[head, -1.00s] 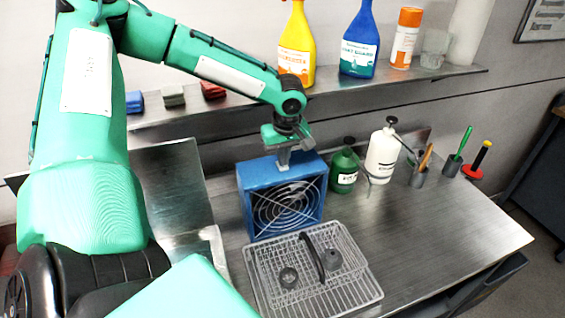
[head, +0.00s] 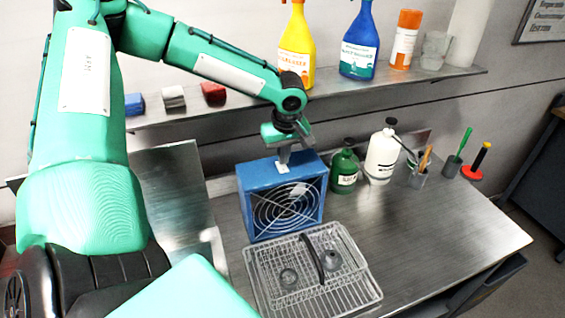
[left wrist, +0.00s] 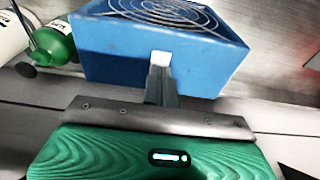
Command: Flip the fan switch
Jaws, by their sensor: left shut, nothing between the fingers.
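A blue box fan (head: 283,197) with a round wire grille stands on the metal bench; it also shows in the left wrist view (left wrist: 150,45). A small white switch (left wrist: 160,60) is on the fan's top face; in the head view part of a white patch (head: 281,168) shows there. My left gripper (head: 283,160) is shut and empty, pointing down, with its fingertips at the white switch. In the left wrist view the closed fingers (left wrist: 160,75) overlap the switch's edge; I cannot tell whether they touch it. My right gripper is not in view.
A green bottle (head: 344,171) and a white pump bottle (head: 381,155) stand right of the fan. A wire basket (head: 358,272) lies in front of it. A shelf (head: 450,75) with spray bottles runs behind.

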